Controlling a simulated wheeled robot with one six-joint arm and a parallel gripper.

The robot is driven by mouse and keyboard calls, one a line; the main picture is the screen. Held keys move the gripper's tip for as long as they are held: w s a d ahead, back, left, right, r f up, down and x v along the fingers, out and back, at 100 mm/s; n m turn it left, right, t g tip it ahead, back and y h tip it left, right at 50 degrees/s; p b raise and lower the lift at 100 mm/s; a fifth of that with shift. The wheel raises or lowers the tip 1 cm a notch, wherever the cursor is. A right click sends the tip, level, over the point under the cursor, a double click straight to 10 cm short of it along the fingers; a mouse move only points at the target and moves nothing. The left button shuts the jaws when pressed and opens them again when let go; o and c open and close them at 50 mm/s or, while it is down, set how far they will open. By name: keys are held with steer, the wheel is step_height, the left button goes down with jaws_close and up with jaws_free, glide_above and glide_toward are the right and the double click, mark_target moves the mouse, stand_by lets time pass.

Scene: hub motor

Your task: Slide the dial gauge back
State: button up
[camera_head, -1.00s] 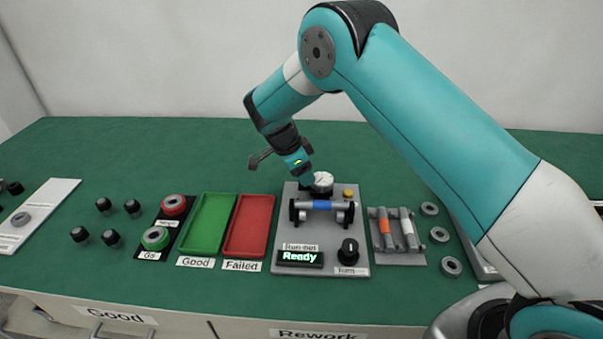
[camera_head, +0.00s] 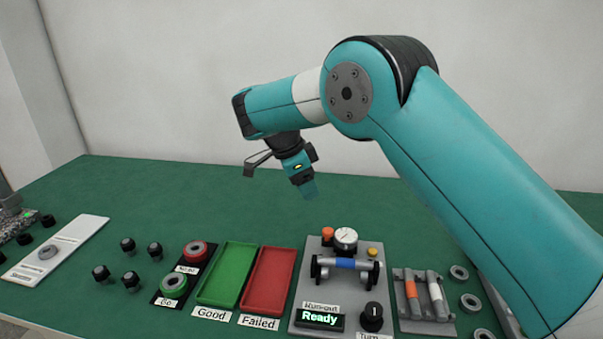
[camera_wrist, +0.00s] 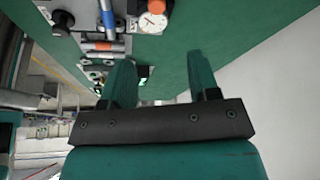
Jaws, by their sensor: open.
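The dial gauge (camera_head: 345,239) has a round white face and stands at the back of the grey run-out fixture (camera_head: 300,290), behind a shaft with a blue middle (camera_head: 345,263). An orange knob (camera_head: 327,234) is just left of the gauge. The dial gauge also shows in the wrist view (camera_wrist: 152,22), beyond my fingers. My gripper (camera_head: 283,178) is open and empty, raised above the green table behind the fixture and left of the gauge, touching nothing. Its two teal fingers show in the wrist view (camera_wrist: 162,78). The display (camera_head: 320,318) reads "Ready".
A red Failed tray (camera_head: 270,280) and a green Good tray (camera_head: 227,275) lie left of the fixture. A rack with orange and white shafts (camera_head: 424,296) and several grey rings (camera_head: 470,303) are on its right. The table behind the fixture is clear.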

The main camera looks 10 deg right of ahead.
steer(key=v, duration=0.2)
steer(key=shift+a+r+p, duration=0.15)
steer(key=shift+r+p, duration=0.15)
steer(key=shift+p, duration=0.1)
steer(key=s+d+r+n+t+y, duration=0.1)
steer(key=s+d+r+n+y, duration=0.25)
steer(key=s+r+n, duration=0.7)
steer(key=s+a+f+n+y, duration=0.1)
steer(key=s+n+y, duration=0.1)
steer(key=s+n, duration=0.5)
steer(key=s+a+f+n+g+y, duration=0.1)
steer(key=s+n, duration=0.6)
steer(key=s, duration=1.1)
steer(key=shift+a+f+n+y, duration=0.4)
steer(key=shift+a+y, duration=0.1)
steer(key=shift+y, duration=0.55)
